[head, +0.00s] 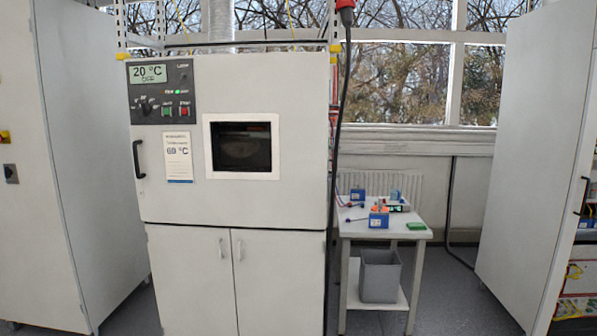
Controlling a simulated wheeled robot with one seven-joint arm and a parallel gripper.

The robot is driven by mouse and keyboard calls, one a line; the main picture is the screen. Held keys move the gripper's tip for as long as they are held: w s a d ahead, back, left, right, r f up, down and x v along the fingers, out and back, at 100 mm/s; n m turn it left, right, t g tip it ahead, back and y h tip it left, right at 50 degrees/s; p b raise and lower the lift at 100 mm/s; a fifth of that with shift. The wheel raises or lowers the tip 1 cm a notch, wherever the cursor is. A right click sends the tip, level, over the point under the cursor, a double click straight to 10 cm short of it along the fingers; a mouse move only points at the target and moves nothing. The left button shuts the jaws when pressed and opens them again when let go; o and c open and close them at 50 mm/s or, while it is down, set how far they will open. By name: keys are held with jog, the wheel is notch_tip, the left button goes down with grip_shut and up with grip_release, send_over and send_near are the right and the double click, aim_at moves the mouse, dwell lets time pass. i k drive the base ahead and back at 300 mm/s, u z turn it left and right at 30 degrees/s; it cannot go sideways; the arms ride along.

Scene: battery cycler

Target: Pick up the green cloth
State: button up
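A small flat green thing (416,226), which looks like the green cloth, lies near the front right corner of the white side table (352,230). It is small in the head view, so its folds and thickness cannot be made out. Nothing covers it. My gripper and arm do not show in this view.
Blue boxes, one with orange on top (379,215), stand on the table left of and behind the green thing. A grey bin (380,275) sits on the lower shelf. A large chamber cabinet (270,190) stands left, a tall cabinet (530,150) right. A dark cable (341,110) hangs between.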

aim_at(412, 226)
jog(key=z, duration=0.7)
jog(key=k, duration=0.95)
jog(key=z, duration=1.2)
jog(key=i, duration=2.95)
jog(key=u, duration=0.7)
jog(key=i, duration=2.75)
jog(key=u, duration=1.75)
jog(key=i, duration=1.2)
jog(key=u, duration=1.8)
jog(key=i, duration=1.65)
jog(key=u, duration=0.35)
